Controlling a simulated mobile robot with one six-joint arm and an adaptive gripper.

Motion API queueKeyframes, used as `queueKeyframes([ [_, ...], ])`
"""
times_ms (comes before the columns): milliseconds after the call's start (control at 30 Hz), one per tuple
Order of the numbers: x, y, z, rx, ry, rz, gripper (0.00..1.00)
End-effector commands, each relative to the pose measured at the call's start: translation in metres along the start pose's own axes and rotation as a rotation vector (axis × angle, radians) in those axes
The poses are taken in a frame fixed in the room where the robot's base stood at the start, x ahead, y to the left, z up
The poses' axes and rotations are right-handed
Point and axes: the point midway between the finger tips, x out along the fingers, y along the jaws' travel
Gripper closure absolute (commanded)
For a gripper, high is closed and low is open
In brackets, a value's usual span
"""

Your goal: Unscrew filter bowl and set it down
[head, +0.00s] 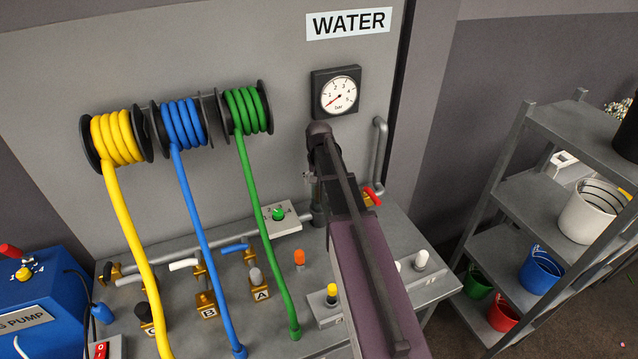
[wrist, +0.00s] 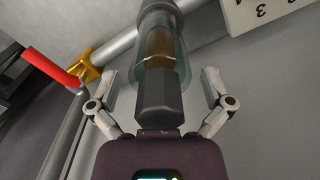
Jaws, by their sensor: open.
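The filter bowl (wrist: 180,72) is a clear, greenish cup with an amber-brown element inside, at the top middle of the wrist view. It sits against a grey pipe (wrist: 112,46). My gripper (wrist: 161,82) is open, with one pale finger on each side of the bowl's near end. Gaps show between the fingers and the bowl. A dark faceted block stands between the fingers in front of the bowl and hides part of it.
A red-handled brass valve (wrist: 88,70) is left of the bowl in the wrist view. The pressure gauge (head: 338,94) hangs above my arm. The green hose (head: 258,210) runs to its left. Small knobbed fittings stand on the grey bench (head: 400,285). A shelf with buckets (head: 541,270) stands right.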

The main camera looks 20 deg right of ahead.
Motion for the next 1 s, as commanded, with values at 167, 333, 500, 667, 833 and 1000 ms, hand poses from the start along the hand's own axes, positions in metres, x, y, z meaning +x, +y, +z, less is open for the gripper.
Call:
queueKeyframes([
  [167, 0.0, 0.0, 0.0, -0.002, 0.0, 0.0, 0.18],
  [333, 0.0, 0.0, 0.0, -0.002, 0.0, 0.0, 0.68],
  [500, 0.0, 0.0, 0.0001, -0.006, 0.0, 0.0, 0.7],
  [667, -0.0001, 0.0002, 0.0001, -0.054, 0.0, 0.0, 0.7],
  [833, -0.0004, 0.0005, 0.0, -0.174, 0.0, 0.0, 0.7],
  [1000, -0.0007, 0.0008, -0.0001, -0.308, 0.0, 0.0, 0.7],
])
